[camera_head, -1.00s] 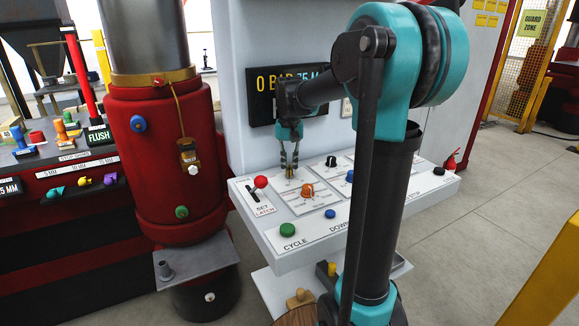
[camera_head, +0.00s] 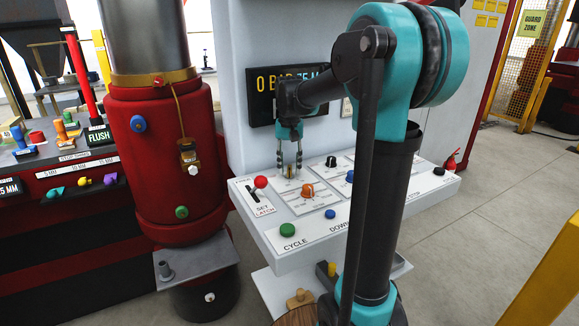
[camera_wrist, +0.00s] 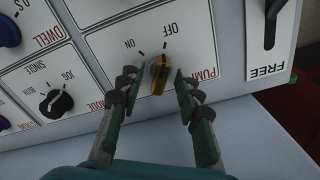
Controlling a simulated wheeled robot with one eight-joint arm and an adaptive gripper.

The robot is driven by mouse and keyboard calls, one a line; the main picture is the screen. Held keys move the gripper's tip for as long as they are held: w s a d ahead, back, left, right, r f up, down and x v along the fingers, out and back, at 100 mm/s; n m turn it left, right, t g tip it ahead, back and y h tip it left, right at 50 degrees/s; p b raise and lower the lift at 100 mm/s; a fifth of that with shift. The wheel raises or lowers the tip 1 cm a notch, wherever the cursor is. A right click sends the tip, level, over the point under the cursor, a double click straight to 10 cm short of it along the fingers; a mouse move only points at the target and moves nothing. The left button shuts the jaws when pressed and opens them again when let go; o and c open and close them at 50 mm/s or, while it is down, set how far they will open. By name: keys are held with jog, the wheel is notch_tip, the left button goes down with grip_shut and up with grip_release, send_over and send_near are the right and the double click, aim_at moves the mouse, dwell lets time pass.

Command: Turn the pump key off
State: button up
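The pump key (camera_wrist: 159,75) is a small brass-yellow key on the white panel in the wrist view, beside the word PUMP and the marks ON and OFF. Its top end points up, near the mark at OFF. It also shows in the head view (camera_head: 290,172), low between my fingers. My gripper (camera_wrist: 159,88) is open, with one finger on each side of the key. Gaps show between the key and both fingers, so neither touches it. The key's lower end lies between the fingertips.
The white console (camera_head: 335,200) carries an orange knob (camera_head: 308,190), a green button (camera_head: 287,230), a red-balled lever (camera_head: 260,182) and blue knobs close by. A display (camera_head: 285,95) stands behind my gripper. A red cylinder (camera_head: 160,160) stands to the left.

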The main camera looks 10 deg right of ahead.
aim_at(290, 167)
notch_tip(290, 167, up, 12)
dwell(0.5)
jog(key=shift+f, duration=0.1)
